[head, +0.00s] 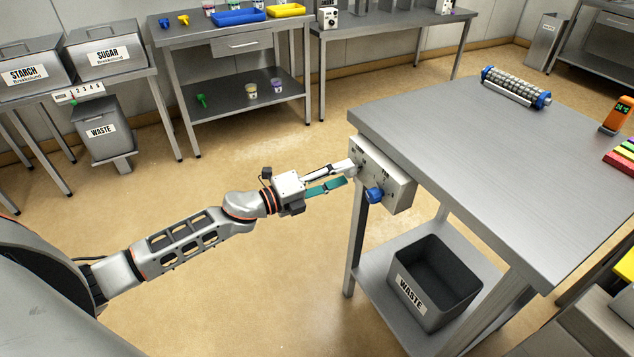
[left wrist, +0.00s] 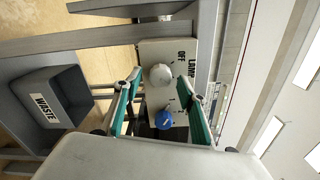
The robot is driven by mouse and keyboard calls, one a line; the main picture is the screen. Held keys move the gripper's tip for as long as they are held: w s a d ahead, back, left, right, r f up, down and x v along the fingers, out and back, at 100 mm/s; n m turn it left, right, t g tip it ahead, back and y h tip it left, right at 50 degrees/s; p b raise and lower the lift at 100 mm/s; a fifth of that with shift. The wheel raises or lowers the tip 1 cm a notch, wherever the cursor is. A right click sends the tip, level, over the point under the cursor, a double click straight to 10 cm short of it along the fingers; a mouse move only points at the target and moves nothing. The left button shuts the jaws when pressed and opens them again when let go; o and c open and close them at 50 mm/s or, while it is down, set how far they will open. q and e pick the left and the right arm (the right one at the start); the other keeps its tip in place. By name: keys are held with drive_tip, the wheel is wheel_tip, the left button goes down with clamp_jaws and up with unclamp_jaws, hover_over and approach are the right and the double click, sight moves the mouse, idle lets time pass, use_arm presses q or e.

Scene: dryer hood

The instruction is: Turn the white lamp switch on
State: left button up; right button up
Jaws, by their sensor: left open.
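A light grey switch box (head: 402,188) is fixed to the side of the steel table, below its top. In the left wrist view the white lamp switch (left wrist: 160,75) is a round knob beside the labels "OFF" and "LAMP". A blue knob (left wrist: 165,119) sits beside it and also shows in the head view (head: 375,194). My left gripper (head: 348,173) is open in front of the box. In the left wrist view its green-padded fingers (left wrist: 159,82) stand on either side of the white knob; contact cannot be told. My right gripper is not in view.
The steel table (head: 450,130) carries a blue-ended roller (head: 515,88). A dark waste bin (head: 435,282) stands on its lower shelf, below the box. Another waste bin (head: 105,130) and a side table (head: 230,45) are at the back. The floor around my left arm is clear.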

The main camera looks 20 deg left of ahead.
use_arm(q)
drive_tip(key=v, duration=1)
drive_tip(key=shift+s, duration=0.2)
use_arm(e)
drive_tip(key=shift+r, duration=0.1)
use_arm(q)
drive_tip(key=shift+a, duration=0.1)
